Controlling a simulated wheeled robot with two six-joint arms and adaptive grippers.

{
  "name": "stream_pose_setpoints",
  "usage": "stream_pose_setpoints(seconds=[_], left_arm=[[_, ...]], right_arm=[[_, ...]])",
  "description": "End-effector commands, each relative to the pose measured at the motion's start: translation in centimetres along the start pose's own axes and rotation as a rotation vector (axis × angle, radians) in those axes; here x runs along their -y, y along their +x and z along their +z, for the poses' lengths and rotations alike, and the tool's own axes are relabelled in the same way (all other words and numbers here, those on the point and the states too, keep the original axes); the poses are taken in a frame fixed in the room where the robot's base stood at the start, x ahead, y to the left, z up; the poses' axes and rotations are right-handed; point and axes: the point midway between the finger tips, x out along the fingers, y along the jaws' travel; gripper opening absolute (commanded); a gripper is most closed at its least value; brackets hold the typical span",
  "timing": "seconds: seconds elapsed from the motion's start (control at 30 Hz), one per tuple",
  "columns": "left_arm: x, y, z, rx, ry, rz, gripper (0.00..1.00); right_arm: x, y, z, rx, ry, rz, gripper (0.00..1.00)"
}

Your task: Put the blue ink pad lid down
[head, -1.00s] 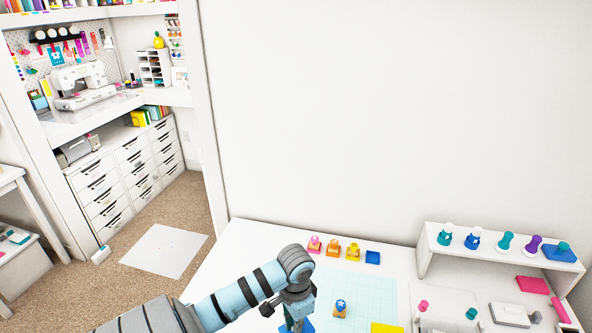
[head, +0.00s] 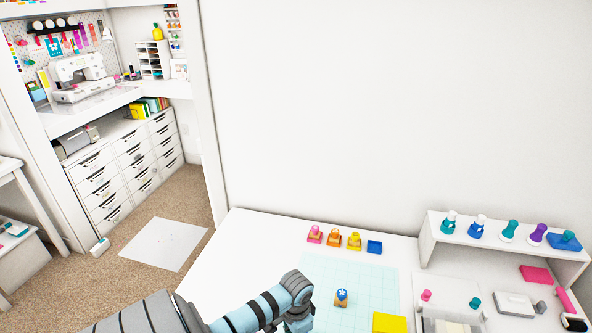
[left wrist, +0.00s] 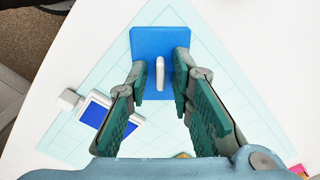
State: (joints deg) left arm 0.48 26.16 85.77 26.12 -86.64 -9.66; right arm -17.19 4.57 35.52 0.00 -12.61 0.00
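The blue ink pad lid (left wrist: 142,45) is a flat blue plate with an upright white handle (left wrist: 160,75), seen in the left wrist view. It appears to lie flat on the pale gridded mat (left wrist: 150,145). My left gripper (left wrist: 161,82) is open, its green-padded fingers on either side of the handle with a gap on both sides. An open blue ink pad (left wrist: 95,114) in a white case lies on the mat, left of the lid. In the head view the lid and my left fingertips fall below the picture edge. My right gripper is not in view.
A wooden stamp with a blue top (head: 341,298) and a yellow block (head: 389,322) are on the mat. A white riser (head: 431,238) with several stamps is at right.

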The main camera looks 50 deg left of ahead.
Motion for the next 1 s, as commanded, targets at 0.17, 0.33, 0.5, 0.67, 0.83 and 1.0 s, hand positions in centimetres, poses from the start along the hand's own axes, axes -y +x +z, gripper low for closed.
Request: stream_pose_setpoints(seconds=[0.17, 0.33, 0.5, 0.67, 0.83, 1.0], left_arm=[[0.0, 0.0, 0.0, 0.000, 0.000, 0.000, 0.26], [0.0, -0.6, 0.0, -0.001, 0.000, -0.001, 0.26], [0.1, -4.3, -0.1, -0.003, 0.001, -0.003, 0.26], [0.1, -8.9, -0.1, -0.003, 0.001, -0.003, 0.26], [0.1, -11.9, -0.1, -0.002, 0.000, -0.001, 0.26], [0.0, -12.4, 0.0, 0.000, -0.001, 0.000, 0.26]], right_arm=[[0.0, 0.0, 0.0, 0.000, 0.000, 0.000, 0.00], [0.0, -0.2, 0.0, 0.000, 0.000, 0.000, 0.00], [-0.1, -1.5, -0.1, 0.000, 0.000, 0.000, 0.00], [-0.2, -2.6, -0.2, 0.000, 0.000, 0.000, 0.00], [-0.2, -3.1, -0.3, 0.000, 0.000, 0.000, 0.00], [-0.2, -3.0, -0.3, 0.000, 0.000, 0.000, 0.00]])
